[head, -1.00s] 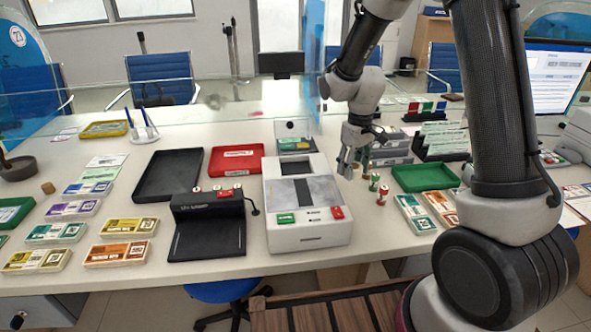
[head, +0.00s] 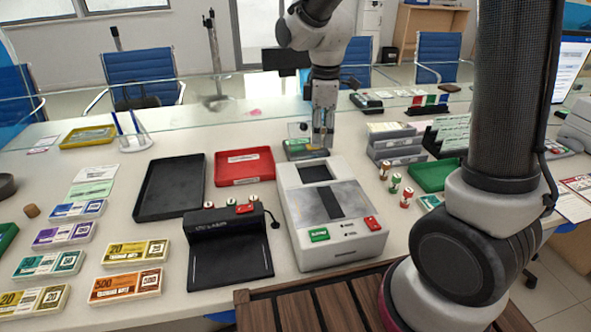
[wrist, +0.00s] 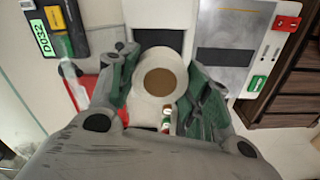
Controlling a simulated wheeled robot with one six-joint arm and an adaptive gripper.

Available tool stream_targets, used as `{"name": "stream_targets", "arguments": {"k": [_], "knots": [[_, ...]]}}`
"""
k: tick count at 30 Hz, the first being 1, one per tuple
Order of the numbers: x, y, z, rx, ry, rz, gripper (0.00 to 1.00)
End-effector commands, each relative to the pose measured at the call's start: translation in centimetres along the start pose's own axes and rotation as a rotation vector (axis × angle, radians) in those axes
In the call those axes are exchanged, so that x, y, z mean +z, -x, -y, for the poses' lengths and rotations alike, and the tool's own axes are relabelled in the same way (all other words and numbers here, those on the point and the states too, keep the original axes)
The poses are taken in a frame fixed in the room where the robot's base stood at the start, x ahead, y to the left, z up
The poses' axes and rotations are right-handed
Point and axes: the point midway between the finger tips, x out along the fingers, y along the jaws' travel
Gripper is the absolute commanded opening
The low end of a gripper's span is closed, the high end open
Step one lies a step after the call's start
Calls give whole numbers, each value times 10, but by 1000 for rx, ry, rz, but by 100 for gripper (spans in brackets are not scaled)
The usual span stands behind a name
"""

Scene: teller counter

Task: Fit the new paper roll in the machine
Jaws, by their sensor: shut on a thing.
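My gripper (head: 322,143) points down at the far end of the white counting machine. In the wrist view its green-padded fingers (wrist: 158,95) are shut on a white paper roll (wrist: 143,80) with a brown core. The roll's end faces the camera; in the head view I cannot make it out. A small dark machine (head: 297,146) with a green display stands just behind the counting machine, close to the gripper's left. It seems to show at upper left in the wrist view (wrist: 68,14), with the roll apart from it. Its roll space is not clear to see.
The white counting machine (head: 355,243) stands near the front edge. A red tray (head: 263,154), a black tray (head: 150,205) and a black lamp device (head: 225,265) lie left of it. Grey stacked trays (head: 395,153) and small upright rolls (head: 395,183) stand right. A glass screen runs behind.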

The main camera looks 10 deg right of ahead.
Motion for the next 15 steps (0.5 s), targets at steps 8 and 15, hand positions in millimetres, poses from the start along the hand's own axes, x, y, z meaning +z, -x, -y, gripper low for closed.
{"name": "stream_targets", "arguments": {"k": [8,15], "knots": [[-1,-30,7,-5,81,4,25],[-1,-60,7,-3,79,2,25]]}}
